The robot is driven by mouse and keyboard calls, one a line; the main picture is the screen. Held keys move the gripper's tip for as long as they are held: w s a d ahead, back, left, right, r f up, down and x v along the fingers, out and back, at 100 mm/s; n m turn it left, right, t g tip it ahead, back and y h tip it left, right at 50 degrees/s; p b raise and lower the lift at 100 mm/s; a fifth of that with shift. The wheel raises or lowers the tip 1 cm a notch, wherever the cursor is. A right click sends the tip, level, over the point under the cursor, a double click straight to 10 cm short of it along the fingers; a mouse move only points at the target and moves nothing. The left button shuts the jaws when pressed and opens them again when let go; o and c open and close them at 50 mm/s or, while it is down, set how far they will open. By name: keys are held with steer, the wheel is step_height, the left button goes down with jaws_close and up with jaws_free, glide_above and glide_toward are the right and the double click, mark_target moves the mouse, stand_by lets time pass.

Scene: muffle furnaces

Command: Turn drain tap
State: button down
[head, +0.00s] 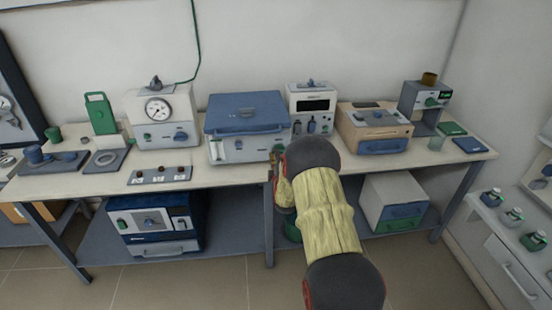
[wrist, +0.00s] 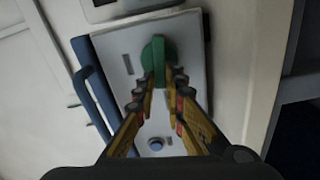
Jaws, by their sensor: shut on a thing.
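The drain tap appears to be the green knob (wrist: 158,58) on a pale grey front panel in the wrist view. My gripper (wrist: 161,86) reaches up to it, with yellow fingers on either side of the knob's lower part, and is shut on it. In the head view my gripper (head: 276,163) is at the front right of the blue-lidded box (head: 246,112), largely hidden by my own arm. The tap cannot be made out there.
A gauge unit (head: 160,118) stands left of the box; a white unit (head: 311,108) and a tan unit (head: 375,130) stand right on the bench.

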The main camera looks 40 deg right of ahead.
steer(key=shift+f+n+b, duration=0.2)
steer(key=shift+n+b, duration=0.2)
steer(key=shift+n, duration=0.5)
steer(key=c, duration=2)
jaws_free()
steer(key=shift+o, duration=0.8)
steer(key=v, duration=1.2)
